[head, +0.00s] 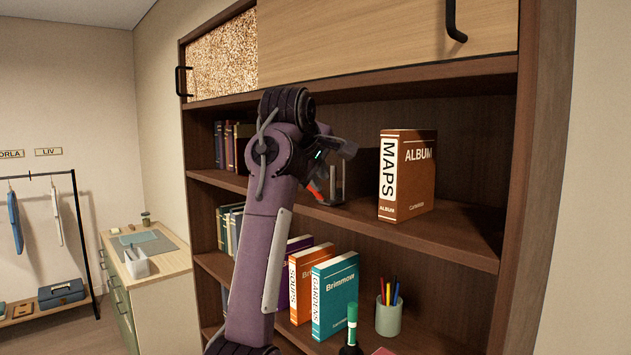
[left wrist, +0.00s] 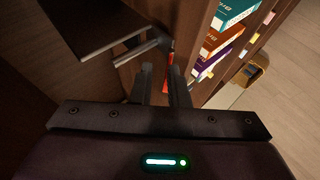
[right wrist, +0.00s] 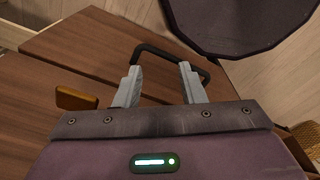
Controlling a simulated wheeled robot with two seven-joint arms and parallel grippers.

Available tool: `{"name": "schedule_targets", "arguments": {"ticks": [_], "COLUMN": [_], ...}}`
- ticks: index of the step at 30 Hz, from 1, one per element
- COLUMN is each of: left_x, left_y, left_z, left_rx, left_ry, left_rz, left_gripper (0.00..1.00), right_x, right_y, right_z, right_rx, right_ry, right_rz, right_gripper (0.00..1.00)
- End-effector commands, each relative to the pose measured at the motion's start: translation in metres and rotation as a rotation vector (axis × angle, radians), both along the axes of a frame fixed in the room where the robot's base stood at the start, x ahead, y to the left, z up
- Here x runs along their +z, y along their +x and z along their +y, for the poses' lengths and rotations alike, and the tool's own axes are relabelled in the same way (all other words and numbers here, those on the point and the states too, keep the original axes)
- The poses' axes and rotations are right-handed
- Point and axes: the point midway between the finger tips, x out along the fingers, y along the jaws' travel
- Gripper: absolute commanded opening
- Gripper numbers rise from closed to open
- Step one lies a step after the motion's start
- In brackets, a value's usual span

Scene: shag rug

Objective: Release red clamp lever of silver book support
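The silver book support (head: 336,183) stands on the middle shelf, left of the MAPS album. Its red clamp lever (head: 317,192) shows low on its left side, partly hidden by my arm. My left gripper (head: 345,149) is close to the support. In the left wrist view, the red lever (left wrist: 167,80) shows between the fingertips, nearer the right finger, with a gap on its left. The fingers (left wrist: 161,78) are a little apart. The support's grey plate and bar (left wrist: 145,46) lie just beyond. My right gripper (right wrist: 160,78) is open and empty, with a black handle beyond its fingertips.
The MAPS album (head: 406,175) stands right of the support. Several books (head: 318,285) and a pen cup (head: 389,314) stand on the shelf below. The cabinet above has a black handle (head: 453,22). The shelf right of the album is clear.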

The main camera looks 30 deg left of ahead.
Motion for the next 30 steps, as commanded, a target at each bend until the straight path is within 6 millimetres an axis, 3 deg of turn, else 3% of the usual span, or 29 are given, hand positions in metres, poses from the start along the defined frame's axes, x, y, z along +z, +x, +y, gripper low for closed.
{"name": "schedule_targets", "arguments": {"ticks": [18,30], "left_x": [0.035,0.039], "left_y": [-0.031,-0.036], "left_z": [-0.005,-0.006], "left_rx": [0.003,0.004], "left_ry": [0.000,-0.001], "left_rz": [-0.009,-0.007], "left_gripper": [0.15,0.15], "right_x": [0.000,0.000], "right_y": [-0.002,-0.001], "right_z": [0.004,0.004], "right_rx": [-0.002,-0.002], "right_ry": [0.005,0.005], "right_rz": [0.003,0.001], "right_gripper": [0.36,0.36]}}
